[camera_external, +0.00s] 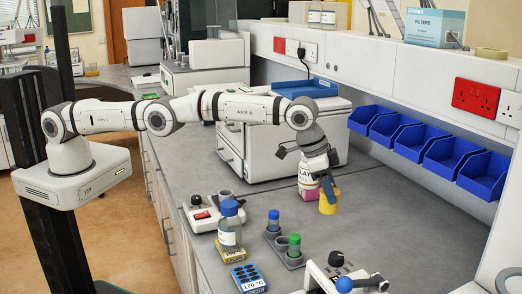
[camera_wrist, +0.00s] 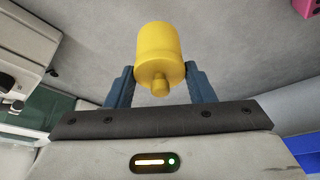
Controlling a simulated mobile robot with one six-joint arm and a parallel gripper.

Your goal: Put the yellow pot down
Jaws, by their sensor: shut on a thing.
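The yellow pot (camera_external: 328,202) is between the fingers of my gripper (camera_external: 328,188), over the grey bench on its right half. In the wrist view the yellow pot (camera_wrist: 159,58) fills the space between the two blue fingers of my gripper (camera_wrist: 159,88), which are shut on it. A small knob on the pot faces the wrist camera. From these views I cannot tell for sure whether the pot's far end touches the bench.
Blue bins (camera_external: 440,157) line the wall at right. A tube holder with blue- and green-capped tubes (camera_external: 284,250) and a blue-capped bottle (camera_external: 230,228) stand nearer. Bench right of the pot (camera_external: 400,225) is clear.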

